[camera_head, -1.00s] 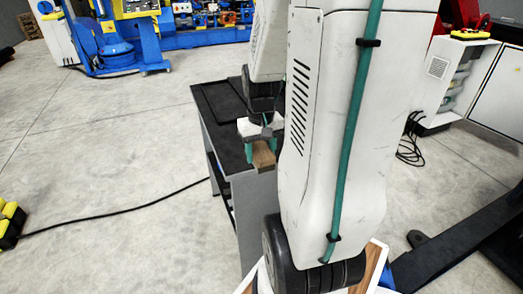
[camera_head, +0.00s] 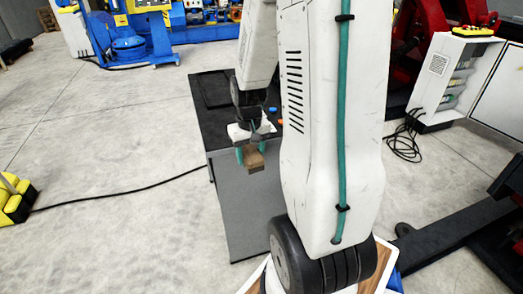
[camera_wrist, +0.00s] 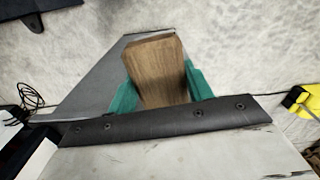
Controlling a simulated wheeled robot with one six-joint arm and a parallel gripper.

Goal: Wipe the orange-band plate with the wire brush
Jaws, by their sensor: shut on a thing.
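My gripper (camera_head: 251,152) is shut on a brown wooden block, which I take to be the wire brush (camera_head: 255,161). In the wrist view the brush (camera_wrist: 157,72) is a plain wooden body between the two green fingers of my gripper (camera_wrist: 160,86). Its bristles cannot be made out. In the head view the brush is in front of the near end of a dark-topped grey bench (camera_head: 240,210). I cannot make out the orange-band plate; my arm hides part of the bench top.
A small orange thing (camera_head: 279,121) and a small blue thing (camera_head: 272,109) show on the bench top beside my arm. A black cable (camera_head: 120,191) runs over the floor to the bench. A white cabinet (camera_head: 440,80) stands open at right. Floor at left is mostly clear.

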